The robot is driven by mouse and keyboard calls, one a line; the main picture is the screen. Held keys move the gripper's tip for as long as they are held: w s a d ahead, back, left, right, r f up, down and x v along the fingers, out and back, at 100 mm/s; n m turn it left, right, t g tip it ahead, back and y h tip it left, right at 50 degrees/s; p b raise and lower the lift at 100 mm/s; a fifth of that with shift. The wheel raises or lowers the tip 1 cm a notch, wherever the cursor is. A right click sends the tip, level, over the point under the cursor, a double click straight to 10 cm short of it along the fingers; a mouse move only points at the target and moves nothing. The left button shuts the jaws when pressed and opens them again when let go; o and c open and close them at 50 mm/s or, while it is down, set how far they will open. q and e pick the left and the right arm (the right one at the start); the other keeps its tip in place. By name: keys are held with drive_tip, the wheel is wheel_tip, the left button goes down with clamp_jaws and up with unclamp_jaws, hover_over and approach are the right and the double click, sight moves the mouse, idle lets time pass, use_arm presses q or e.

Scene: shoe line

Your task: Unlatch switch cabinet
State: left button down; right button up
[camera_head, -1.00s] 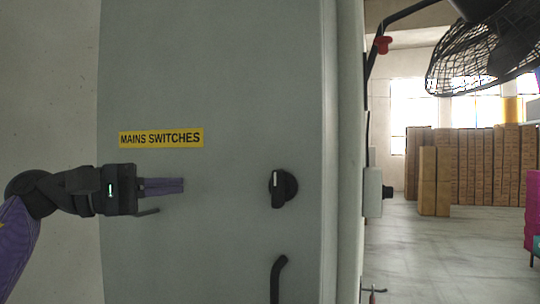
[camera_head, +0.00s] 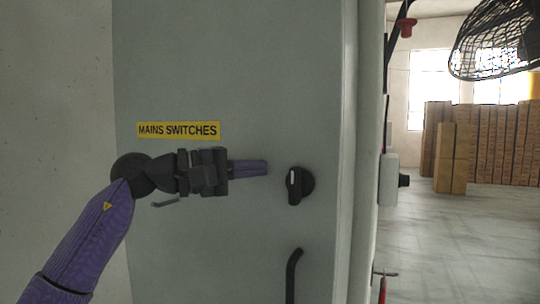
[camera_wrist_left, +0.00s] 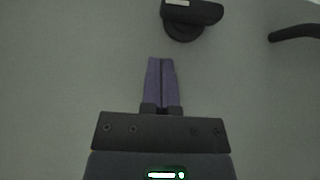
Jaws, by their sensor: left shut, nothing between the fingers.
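The grey switch cabinet (camera_head: 235,80) fills the middle of the head view, its door shut, with a yellow MAINS SWITCHES label (camera_head: 178,130). A black rotary latch knob (camera_head: 300,186) with a pale mark sits on the door's right side. In the left wrist view the knob (camera_wrist_left: 190,14) is at the top, beyond the fingertips. My left gripper (camera_head: 266,168) is shut and empty, its purple fingers pointing at the knob from the left with a small gap. It also shows in the left wrist view (camera_wrist_left: 160,62). My right gripper is not in view.
A black curved handle (camera_head: 292,275) is below the knob; it also shows in the left wrist view (camera_wrist_left: 295,32). A grey box (camera_head: 389,180) is on the wall right of the cabinet. Stacked brown boxes (camera_head: 490,145) and a black fan (camera_head: 495,40) are farther right.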

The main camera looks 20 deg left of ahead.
sight(307, 183)
use_arm(q)
drive_tip(key=d, duration=0.3)
drive_tip(key=shift+s+p, duration=0.2)
drive_tip(key=shift+p, duration=0.2)
drive_tip(key=shift+d, duration=0.1)
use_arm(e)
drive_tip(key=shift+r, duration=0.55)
use_arm(q)
drive_tip(key=shift+s+r, duration=0.1)
drive_tip(key=shift+r, duration=0.05)
drive_tip(key=shift+w+m, duration=0.2)
drive_tip(key=shift+m, duration=0.1)
drive_tip(key=shift+s+d+y, duration=0.1)
drive_tip(key=shift+y, duration=0.2)
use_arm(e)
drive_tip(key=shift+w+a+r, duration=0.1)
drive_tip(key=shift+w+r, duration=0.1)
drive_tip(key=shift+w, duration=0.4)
use_arm(q)
drive_tip(key=shift+r, duration=0.1)
drive_tip(key=shift+g+p, duration=0.3)
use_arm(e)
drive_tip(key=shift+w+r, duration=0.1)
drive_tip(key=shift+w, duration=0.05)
